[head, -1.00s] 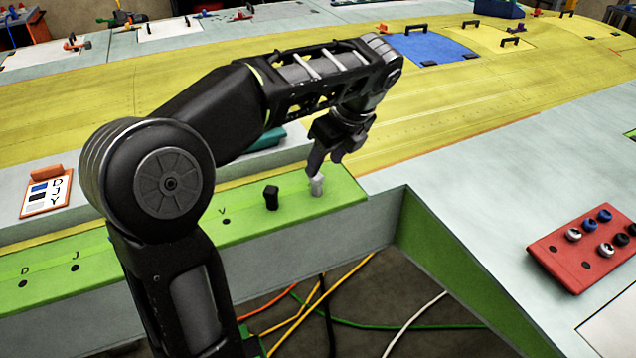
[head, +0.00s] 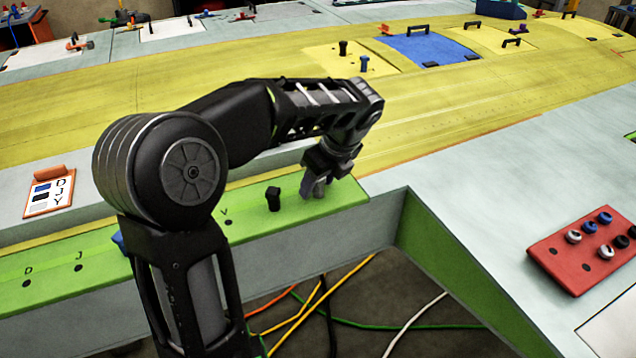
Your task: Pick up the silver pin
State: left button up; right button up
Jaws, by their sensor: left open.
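The silver pin (head: 319,188) stands upright on the green rail (head: 345,192) near its right end. My left gripper (head: 317,186) points down right over it, with the fingers at the pin's sides. The jaws are open, and the fingers partly hide the pin. I cannot tell whether a finger touches it. A black pin (head: 273,198) stands on the rail just left of the silver one. My right gripper is not in the head view.
A red block (head: 560,262) with several knobs lies on the grey surface at right. A card (head: 49,195) with letters lies at far left. An open gap with cables lies below the rail. Part of a blue object (head: 118,240) shows beside my arm.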

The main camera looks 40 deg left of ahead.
pick_arm(q)
jog(key=shift+f, duration=0.15)
jog(key=shift+c, duration=0.4)
grip_shut()
dwell(0.4)
